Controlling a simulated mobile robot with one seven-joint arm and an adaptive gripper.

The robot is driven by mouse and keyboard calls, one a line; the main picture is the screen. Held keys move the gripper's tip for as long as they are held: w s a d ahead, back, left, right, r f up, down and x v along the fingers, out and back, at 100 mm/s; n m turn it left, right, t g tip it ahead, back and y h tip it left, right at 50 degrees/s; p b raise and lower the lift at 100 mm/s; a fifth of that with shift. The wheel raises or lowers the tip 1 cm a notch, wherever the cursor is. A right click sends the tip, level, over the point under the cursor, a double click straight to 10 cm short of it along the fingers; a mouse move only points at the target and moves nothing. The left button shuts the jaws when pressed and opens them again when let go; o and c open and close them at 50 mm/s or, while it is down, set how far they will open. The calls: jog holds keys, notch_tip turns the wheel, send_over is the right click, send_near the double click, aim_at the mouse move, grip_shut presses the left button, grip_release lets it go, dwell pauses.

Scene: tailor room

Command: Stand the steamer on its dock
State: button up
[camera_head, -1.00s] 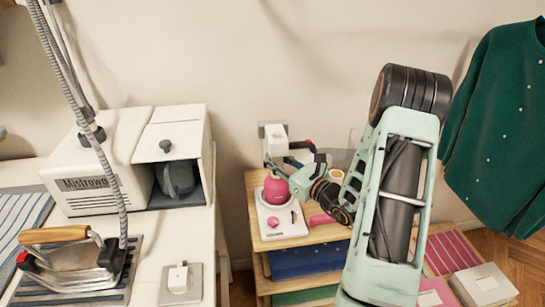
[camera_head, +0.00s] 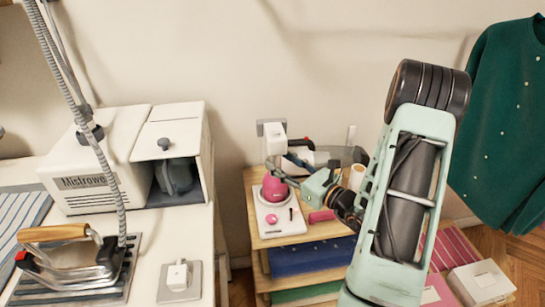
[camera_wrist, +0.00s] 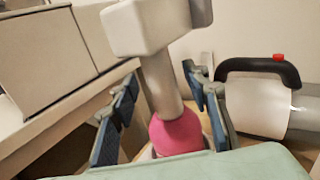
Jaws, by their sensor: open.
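The steamer has a pink round body (camera_head: 275,188), a grey neck and a white head (camera_head: 273,133). In the head view it looks upright over the white dock plate (camera_head: 286,224), which lies on the small wooden stand. Whether its base is fully seated cannot be seen. My gripper (camera_head: 298,181) is to its right, open, with fingers pointing left toward it. In the wrist view, the blue fingers (camera_wrist: 163,88) are spread on either side of the grey neck (camera_wrist: 163,84) and pink body (camera_wrist: 177,134), with gaps visible. The dock is mostly hidden there.
Behind my gripper stands a white appliance with a black handle and red button (camera_wrist: 262,105). A pink item (camera_head: 321,216) lies on the stand's top (camera_head: 300,238). At left, the white table holds a Mistrowe unit (camera_head: 88,178) and an iron (camera_head: 75,260). A green garment hangs right.

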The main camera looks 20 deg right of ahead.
jog(key=v, duration=0.7)
jog(key=shift+s, duration=0.1)
